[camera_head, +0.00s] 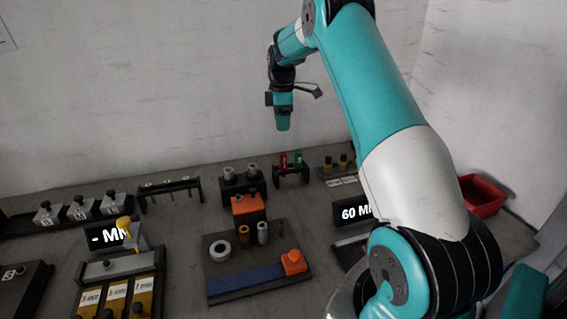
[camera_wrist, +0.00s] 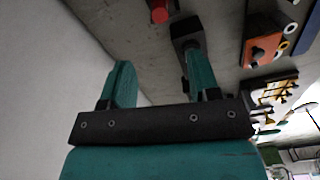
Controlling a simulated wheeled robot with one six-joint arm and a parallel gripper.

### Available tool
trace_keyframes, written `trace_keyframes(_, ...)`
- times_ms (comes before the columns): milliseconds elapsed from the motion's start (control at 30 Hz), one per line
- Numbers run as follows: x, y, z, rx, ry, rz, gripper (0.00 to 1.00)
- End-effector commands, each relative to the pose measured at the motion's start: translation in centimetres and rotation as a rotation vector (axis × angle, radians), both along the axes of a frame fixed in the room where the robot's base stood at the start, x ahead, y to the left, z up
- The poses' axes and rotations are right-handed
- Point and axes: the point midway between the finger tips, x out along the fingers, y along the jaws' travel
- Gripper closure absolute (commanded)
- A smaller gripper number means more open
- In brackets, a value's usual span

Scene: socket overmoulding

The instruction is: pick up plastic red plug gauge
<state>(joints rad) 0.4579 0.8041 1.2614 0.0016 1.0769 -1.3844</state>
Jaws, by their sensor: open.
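The red plug gauge (camera_head: 283,160) stands upright in a small black stand (camera_head: 277,173) near the back wall in the head view, beside a green one (camera_head: 298,157). In the wrist view a red round end (camera_wrist: 160,11), apparently this gauge, shows at the top edge, partly cut off. My gripper (camera_head: 283,124) hangs above the stand, apart from the gauge.
A block holder with cylinders (camera_head: 243,184) stands left of the gauge stand, and a holder with yellow-topped pieces (camera_head: 338,172) stands right. A dark board (camera_head: 222,291) bears an orange slider. A red bin (camera_head: 484,195) is at far right. The wall (camera_head: 130,90) rises close behind.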

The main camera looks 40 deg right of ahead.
Motion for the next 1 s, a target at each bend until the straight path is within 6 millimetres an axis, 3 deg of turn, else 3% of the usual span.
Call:
trace_keyframes(333,-0.1,0.1,-7.5,0.002,0.003,-0.001,0.44)
trace_keyframes(633,-0.1,0.0,-10.1,0.001,0.002,-0.001,0.44)
trace_keyframes(1000,-0.3,-0.3,-14.7,0.001,0.0,0.0,0.44)
